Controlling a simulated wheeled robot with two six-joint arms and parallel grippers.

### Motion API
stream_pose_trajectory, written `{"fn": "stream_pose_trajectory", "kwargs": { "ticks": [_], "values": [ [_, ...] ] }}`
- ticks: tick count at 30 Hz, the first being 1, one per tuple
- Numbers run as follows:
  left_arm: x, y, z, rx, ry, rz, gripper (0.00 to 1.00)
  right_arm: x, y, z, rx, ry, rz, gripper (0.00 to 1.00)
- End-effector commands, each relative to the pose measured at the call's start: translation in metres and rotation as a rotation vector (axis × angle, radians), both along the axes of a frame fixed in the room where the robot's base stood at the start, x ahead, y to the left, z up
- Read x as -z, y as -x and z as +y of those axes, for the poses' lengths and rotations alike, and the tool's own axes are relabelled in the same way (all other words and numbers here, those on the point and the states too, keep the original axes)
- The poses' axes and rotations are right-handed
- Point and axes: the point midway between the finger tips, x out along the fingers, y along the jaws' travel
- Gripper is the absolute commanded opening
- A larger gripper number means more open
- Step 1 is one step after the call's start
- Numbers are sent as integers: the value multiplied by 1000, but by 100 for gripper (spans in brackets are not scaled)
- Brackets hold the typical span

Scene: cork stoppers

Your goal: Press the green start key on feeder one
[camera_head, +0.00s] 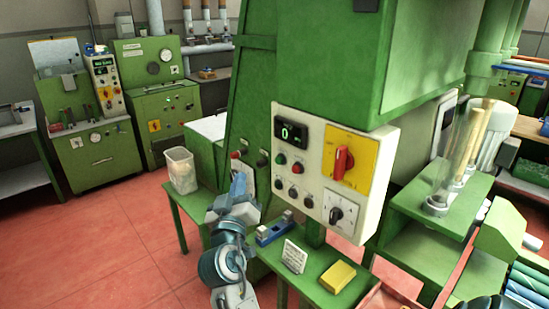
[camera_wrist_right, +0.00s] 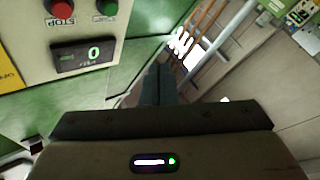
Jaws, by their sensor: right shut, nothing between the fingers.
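A pale control panel (camera_head: 312,187) on a green machine carries a green key (camera_head: 281,159), a red key (camera_head: 298,168) and a display (camera_head: 291,134) reading 0. In the right wrist view the panel appears upside down at upper left, with the green key (camera_wrist_right: 107,7) beside the red STOP key (camera_wrist_right: 62,8). No label marking this as feeder one is readable. My right gripper (camera_head: 241,181) is shut and empty, left of and lower than the green key, apart from it. Its fingers (camera_wrist_right: 157,85) point past the panel. My left gripper is not in view.
A yellow plate with a red rotary switch (camera_head: 343,160) and a black selector (camera_head: 336,214) share the panel. Below, a green bench holds a blue fixture (camera_head: 272,232), a card (camera_head: 294,256) and a yellow block (camera_head: 338,277).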

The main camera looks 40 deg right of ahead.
Motion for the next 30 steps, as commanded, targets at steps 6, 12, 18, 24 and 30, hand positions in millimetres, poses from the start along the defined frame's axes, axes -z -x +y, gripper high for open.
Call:
{"fn": "stream_pose_trajectory", "kwargs": {
  "ticks": [6, 12, 18, 24, 30],
  "values": [
    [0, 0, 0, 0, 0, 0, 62, -2, -1, 2, -1, -8, -4, 0],
    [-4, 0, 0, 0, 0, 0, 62, -3, -1, -3, -2, -6, -4, 0],
    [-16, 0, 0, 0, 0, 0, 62, -4, -3, -24, -2, 1, -1, 0],
    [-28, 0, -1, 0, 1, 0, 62, -4, -5, -52, -1, 1, 0, 0],
    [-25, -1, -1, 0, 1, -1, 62, 0, -7, -75, -3, -1, -3, 0]
  ]
}}
